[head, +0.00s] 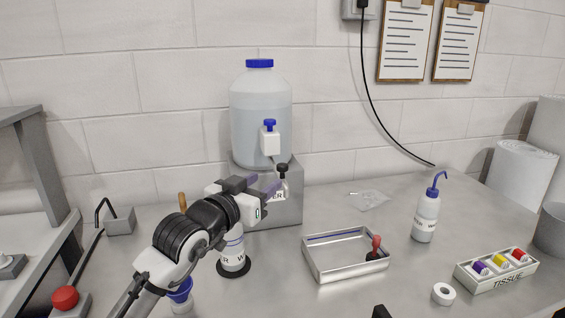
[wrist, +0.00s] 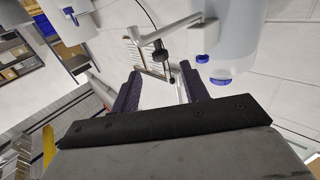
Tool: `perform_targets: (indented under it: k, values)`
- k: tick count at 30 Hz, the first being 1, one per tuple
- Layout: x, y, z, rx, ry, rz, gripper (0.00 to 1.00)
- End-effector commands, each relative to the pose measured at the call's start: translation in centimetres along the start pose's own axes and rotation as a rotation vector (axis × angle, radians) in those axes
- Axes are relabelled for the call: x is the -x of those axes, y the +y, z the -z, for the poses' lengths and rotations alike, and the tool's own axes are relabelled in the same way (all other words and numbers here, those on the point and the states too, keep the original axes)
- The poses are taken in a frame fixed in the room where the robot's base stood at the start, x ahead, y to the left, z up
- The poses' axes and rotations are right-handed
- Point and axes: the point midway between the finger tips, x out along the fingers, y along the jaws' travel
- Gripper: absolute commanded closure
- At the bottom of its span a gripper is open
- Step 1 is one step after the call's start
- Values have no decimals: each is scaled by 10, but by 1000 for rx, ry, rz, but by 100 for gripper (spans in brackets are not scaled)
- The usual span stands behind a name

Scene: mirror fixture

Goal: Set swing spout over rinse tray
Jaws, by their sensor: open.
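A metal rinse tray (head: 308,262) lies on the table in the head view, right of my gripper. The water jug's white tap (head: 270,141) has a blue knob. In the wrist view a thin grey swing spout (wrist: 181,27) runs from the white tap body, with a dark knob (wrist: 159,52) near its free end. The dark knob also shows in the head view, just beyond my fingers. My gripper (head: 262,186) is open in front of the jug's stand. In the wrist view my gripper (wrist: 161,88) has its fingers apart, with the spout's end beyond and between them; contact is unclear.
The blue-capped jug (head: 258,100) stands on a grey block (head: 286,213). A red-handled stamp-like item (head: 376,245) is at the tray's right side. A labelled bottle (head: 233,257) stands below my arm.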

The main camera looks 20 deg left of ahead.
Motion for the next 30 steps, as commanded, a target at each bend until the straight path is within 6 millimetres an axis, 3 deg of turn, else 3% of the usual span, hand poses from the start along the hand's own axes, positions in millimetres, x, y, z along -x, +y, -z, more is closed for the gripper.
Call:
perform_targets:
  k: [6, 12, 25, 30]
  values:
    - [-48, 1, 4, 0, -1, -3, 55]
    - [-76, 1, 3, 0, 2, -2, 55]
    - [-87, 0, 1, -1, 2, -1, 55]
    - [-87, 1, 1, -2, 3, -1, 75]
